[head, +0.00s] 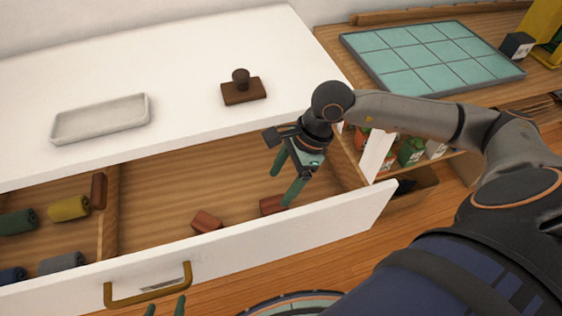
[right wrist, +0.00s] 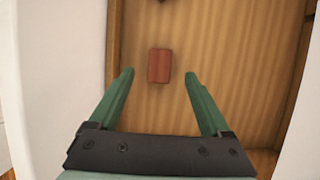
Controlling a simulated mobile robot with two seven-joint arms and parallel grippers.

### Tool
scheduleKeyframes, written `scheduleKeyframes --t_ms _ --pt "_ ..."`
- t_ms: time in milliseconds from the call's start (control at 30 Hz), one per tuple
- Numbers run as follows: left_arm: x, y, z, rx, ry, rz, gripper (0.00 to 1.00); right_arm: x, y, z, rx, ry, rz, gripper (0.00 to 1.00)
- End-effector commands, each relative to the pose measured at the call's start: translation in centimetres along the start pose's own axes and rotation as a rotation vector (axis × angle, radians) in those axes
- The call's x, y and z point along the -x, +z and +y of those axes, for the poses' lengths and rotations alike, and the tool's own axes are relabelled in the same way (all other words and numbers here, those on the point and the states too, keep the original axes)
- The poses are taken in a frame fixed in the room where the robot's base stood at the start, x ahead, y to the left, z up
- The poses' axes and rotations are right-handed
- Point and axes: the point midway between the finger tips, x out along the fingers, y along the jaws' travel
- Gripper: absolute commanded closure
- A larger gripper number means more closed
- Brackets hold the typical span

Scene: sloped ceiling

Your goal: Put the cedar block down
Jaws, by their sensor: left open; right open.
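A reddish-brown cedar block (head: 272,204) lies on the floor of the open drawer, partly hidden behind a finger of my right gripper (head: 283,185). My right gripper is open over the drawer's right part. In the right wrist view a cedar block (right wrist: 159,64) shows between the spread fingers, with clear gaps on both sides. A second cedar block (head: 206,222) lies to the left, near the drawer front. Another reddish-brown block (head: 98,190) is in the left compartment, by the divider. My left gripper (head: 165,308) is open and empty, its fingertips just showing at the bottom edge.
The open drawer (head: 160,180) has a wooden divider and a brass handle (head: 150,290). Rolled cloths (head: 68,208) fill its left compartment. On the white top are a tray (head: 100,120) and a brown stamp-like object (head: 243,88). A tiled board (head: 430,55) lies at right.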

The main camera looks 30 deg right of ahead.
Motion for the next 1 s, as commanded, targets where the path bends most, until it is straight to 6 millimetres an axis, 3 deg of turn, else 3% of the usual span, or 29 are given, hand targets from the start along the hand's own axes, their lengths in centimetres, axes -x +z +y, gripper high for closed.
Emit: scheduleKeyframes --t_ms 33,233,1000 --pt "0.4 -0.7 0.1 0.001 -0.001 0.007 0.25 1.1 0.2 -0.3 -0.001 -0.003 0.001 0.19" --pt "0.5 -0.8 -0.3 0.006 -0.013 0.012 0.25 2.4 0.4 -0.8 -0.005 -0.002 0.0 0.19" --pt "0.7 -0.3 -0.6 0.009 -0.018 0.005 0.25 2.4 0.4 -0.8 -0.004 -0.002 0.0 0.19"
